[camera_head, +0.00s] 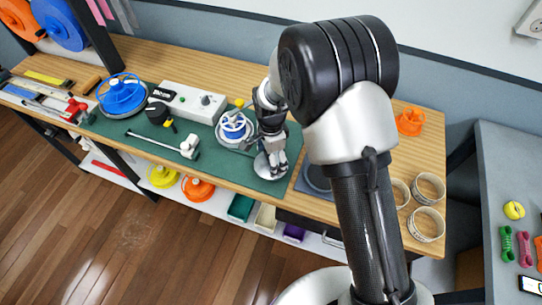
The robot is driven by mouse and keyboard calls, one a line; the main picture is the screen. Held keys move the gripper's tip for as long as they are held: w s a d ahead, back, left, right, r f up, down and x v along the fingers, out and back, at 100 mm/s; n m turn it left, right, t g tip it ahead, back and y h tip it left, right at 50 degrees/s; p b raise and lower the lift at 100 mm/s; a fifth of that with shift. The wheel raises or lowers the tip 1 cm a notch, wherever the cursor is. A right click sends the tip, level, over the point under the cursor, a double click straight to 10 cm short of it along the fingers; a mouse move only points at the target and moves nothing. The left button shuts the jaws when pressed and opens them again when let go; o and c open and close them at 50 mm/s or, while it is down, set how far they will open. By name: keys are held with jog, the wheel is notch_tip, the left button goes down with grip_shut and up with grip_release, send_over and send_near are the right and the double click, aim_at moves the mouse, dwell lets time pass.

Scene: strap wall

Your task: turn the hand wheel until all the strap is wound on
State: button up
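A spool with a white spoked top and blue around its core (234,127) stands on the green mat (225,167), just left of my gripper. My gripper (273,166) points down over a round grey disc (264,172) at the mat's front right. The gripper hides part of this disc, which may be the hand wheel; I cannot tell for sure. The fingers are small and dark here, and I cannot see whether they are open or hold anything. I cannot make out a loose length of strap.
A large blue reel (122,93), a white box with a knob (188,101) and a thin rod with a white block (165,143) lie left of my gripper. Tan rings (428,187) and an orange spool (409,121) stand right, beyond my arm. Bare mat lies front left of the gripper.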

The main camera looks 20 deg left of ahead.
jog(key=shift+m, duration=2.1)
jog(key=o, duration=1)
jog(key=shift+o, duration=0.2)
notch_tip(320, 180, up, 12)
